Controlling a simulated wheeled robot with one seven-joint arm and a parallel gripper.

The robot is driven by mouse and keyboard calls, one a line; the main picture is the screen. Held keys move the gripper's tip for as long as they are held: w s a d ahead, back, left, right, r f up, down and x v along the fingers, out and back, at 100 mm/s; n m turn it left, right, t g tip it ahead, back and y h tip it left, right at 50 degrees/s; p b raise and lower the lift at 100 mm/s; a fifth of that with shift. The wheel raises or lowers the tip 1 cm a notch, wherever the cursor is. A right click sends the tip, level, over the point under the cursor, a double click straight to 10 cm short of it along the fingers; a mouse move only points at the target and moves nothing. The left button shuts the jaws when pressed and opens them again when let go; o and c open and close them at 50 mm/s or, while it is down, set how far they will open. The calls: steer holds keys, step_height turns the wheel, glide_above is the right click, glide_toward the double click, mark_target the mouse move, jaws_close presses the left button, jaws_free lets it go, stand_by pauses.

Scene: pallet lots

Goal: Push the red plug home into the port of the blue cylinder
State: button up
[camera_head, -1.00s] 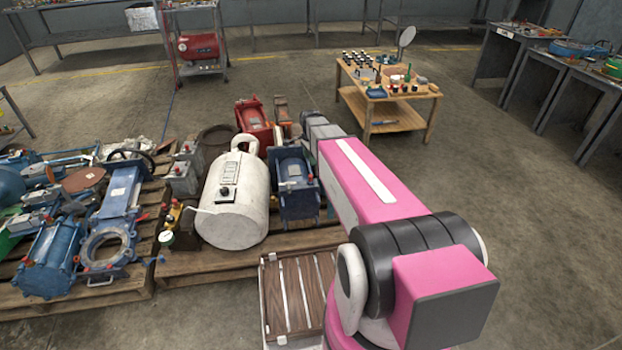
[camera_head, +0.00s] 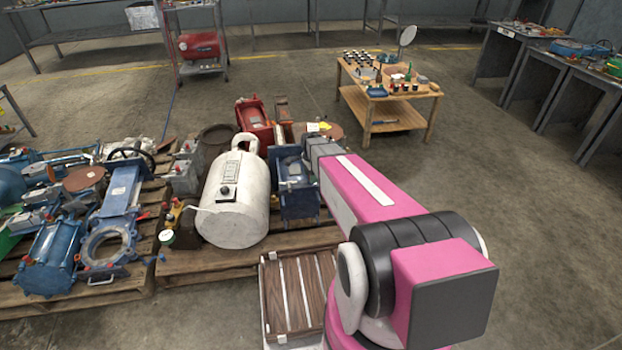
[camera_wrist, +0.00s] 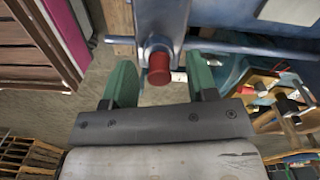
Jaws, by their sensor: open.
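The red plug (camera_wrist: 159,69) is in the middle of the wrist view, at the end of a grey-blue port fitting (camera_wrist: 158,44) on the blue cylinder (camera_wrist: 160,14). Its round red end stands out from the fitting; how deep it sits cannot be told. My gripper (camera_wrist: 159,62) is open, with one green finger on each side of the plug and visible gaps between. In the head view, the blue cylinder (camera_head: 298,203) stands on the pallet, right of a white tank. My arm's end is beside it there; the plug and fingers cannot be made out.
The white tank (camera_head: 233,200) stands close left of the blue cylinder, and a red unit (camera_head: 255,122) stands behind. A blue rod (camera_wrist: 240,46) crosses near the fingers in the wrist view. Open floor lies right of my arm.

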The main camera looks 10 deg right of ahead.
jaws_close()
stand_by(0.3)
steer(key=shift+r, duration=0.6)
step_height(320, 180, up, 3)
steer(key=shift+f, duration=0.15)
steer(key=s+a+r, duration=0.6)
steer(key=a+r, duration=0.1)
steer(key=a, duration=0.3)
steer(key=shift+w+d+f, duration=0.55)
steer(key=shift+w+d, duration=0.4)
steer(key=shift+d, duration=0.7)
steer(key=shift+w+d+f, duration=0.6)
steer(key=shift+w+d, duration=0.4)
steer(key=shift+d, duration=0.7)
steer(key=shift+w+d+f, duration=0.55)
steer(key=shift+w+d, duration=0.4)
steer(key=shift+d, duration=0.7)
